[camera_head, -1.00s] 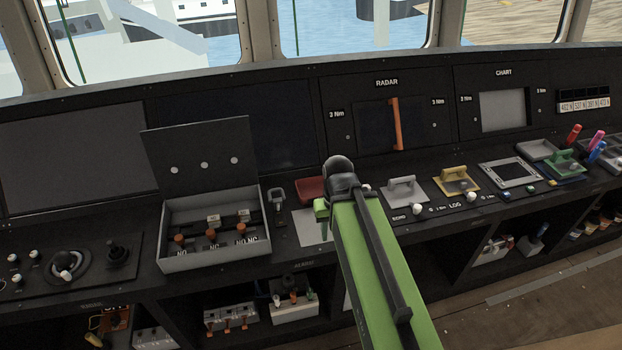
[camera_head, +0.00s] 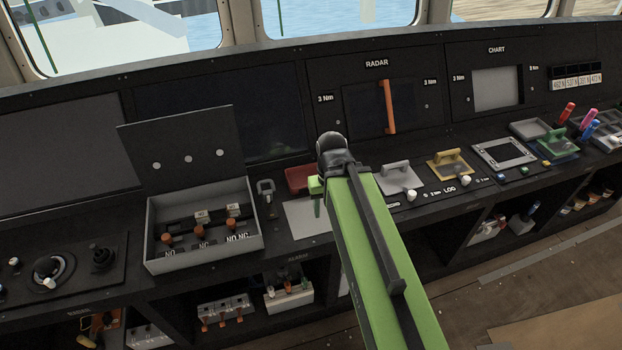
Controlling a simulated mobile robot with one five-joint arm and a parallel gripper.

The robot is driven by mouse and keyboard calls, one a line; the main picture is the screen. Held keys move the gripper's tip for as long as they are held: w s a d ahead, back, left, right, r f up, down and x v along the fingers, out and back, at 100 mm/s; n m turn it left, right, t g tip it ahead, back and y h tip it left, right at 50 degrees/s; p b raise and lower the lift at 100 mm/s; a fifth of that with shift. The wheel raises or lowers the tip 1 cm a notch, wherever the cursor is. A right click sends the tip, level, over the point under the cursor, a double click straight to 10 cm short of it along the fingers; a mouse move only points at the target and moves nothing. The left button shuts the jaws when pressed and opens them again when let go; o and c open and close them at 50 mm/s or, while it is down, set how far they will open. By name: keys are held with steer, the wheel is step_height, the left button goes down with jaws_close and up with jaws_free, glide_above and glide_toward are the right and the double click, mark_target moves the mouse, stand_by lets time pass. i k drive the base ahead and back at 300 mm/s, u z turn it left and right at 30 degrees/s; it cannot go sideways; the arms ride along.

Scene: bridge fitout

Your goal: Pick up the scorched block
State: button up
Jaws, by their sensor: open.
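An open grey box (camera_head: 205,258) with its dark lid raised stands on the console, left of my arm. Inside it, two small pale blocks (camera_head: 201,216) sit on a dark strip, with several orange-topped parts in front. Dark shapes lie between them. I cannot make out which piece is the scorched block at this size. My green arm reaches up from the bottom right to a black joint right of the box. A small green part of it shows beside the joint. My gripper's jaws are hidden behind the arm.
A red tray (camera_head: 300,178) and a pale plate (camera_head: 306,217) lie between box and arm. Grey (camera_head: 400,180) and yellow (camera_head: 448,166) handled plates are right of the arm. A control panel (camera_head: 62,268) is left of the box. Open shelves with fittings run below the console.

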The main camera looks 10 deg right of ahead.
mark_target(232, 210)
steer(key=z, duration=5.55)
steer(key=i, duration=0.15)
steer(key=z, duration=2.45)
steer(key=k, duration=0.9)
steer(key=z, duration=1.45)
steer(key=i, duration=1)
steer(key=u, duration=0.05)
